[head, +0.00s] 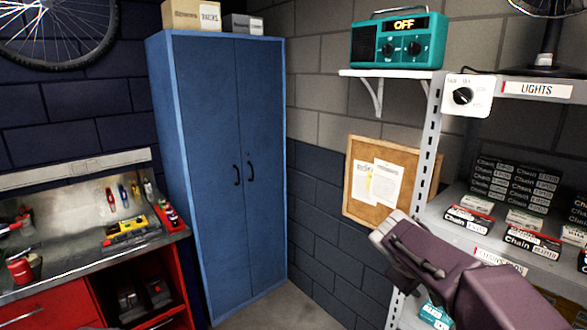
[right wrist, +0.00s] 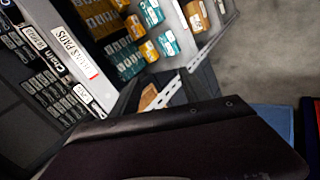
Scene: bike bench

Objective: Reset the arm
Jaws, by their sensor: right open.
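My right arm (head: 475,275), mauve with a pale grey end, comes in from the lower right in the head view. It is in front of the shelf unit and below the cork board. Its dark bars and pale end are at the upper left of the arm. My right gripper is open and nothing shows held in it; its fingertips are hard to make out. In the right wrist view, a broad dark part of my own arm (right wrist: 180,140) fills the bottom. My left arm and left gripper are not in view.
A shelf unit (head: 424,120) with boxes stands at the right, close to my arm; shelf boxes (right wrist: 130,40) also show in the right wrist view. A teal radio (head: 398,42) is on a wall shelf. A blue cabinet (head: 215,170) and red workbench (head: 50,308) stand left.

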